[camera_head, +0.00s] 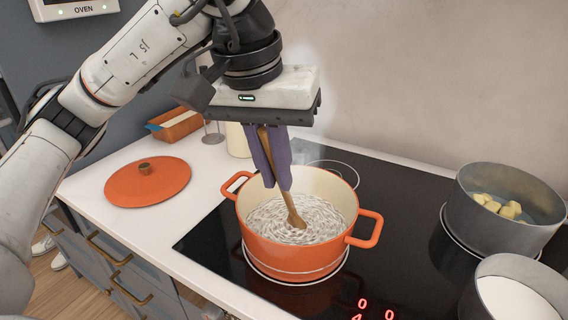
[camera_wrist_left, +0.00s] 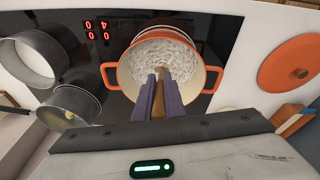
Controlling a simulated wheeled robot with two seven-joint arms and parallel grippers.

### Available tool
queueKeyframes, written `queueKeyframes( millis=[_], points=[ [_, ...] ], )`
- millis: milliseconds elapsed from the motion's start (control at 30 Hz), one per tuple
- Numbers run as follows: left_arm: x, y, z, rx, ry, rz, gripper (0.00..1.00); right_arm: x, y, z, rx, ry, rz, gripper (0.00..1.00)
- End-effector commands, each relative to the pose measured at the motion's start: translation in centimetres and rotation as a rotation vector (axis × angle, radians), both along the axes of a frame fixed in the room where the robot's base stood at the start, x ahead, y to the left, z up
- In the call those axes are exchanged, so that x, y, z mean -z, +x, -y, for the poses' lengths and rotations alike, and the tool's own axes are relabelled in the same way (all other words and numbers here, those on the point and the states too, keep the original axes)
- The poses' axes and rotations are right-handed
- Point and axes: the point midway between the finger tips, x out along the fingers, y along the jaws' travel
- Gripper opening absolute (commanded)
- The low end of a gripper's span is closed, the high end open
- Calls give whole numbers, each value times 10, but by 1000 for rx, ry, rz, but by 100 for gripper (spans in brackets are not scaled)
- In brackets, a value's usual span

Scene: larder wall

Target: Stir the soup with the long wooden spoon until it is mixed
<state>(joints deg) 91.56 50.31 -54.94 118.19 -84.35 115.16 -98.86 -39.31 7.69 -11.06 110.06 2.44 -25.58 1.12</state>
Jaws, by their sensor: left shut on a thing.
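The orange pot (camera_head: 287,254) stands on the black hob with its lid off. The soup (camera_head: 270,224) in it is pale, with swirled streaks on its surface; it also shows in the left wrist view (camera_wrist_left: 163,49). My left gripper (camera_head: 277,186) is above the pot, its purple fingers shut on the long wooden spoon (camera_head: 290,207). The spoon is tilted, and its lower end is in the soup. In the left wrist view, the spoon (camera_wrist_left: 160,97) sits between the two fingers (camera_wrist_left: 160,110). My right gripper is not in view.
The orange lid (camera_head: 148,184) lies on the white counter left of the pot. A grey pot (camera_head: 495,222) with yellow chunks and another grey pot (camera_head: 515,292) with white contents stand at the right. An orange dish (camera_head: 176,125) stands at the back left.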

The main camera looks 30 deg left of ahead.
Motion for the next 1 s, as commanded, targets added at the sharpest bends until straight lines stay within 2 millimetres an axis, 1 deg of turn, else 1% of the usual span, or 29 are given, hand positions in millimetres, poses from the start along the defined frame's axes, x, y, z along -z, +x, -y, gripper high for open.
queueKeyframes(
  millis=[133, 467, 1000],
  points=[
    [0, -4, 0, -1, 0, 0, 0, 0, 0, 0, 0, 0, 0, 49],
    [-2, -5, 0, -1, 0, 0, 0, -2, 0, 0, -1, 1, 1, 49],
    [-43, -21, 1, 0, 0, 1, 0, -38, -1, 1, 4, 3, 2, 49]
  ],
)
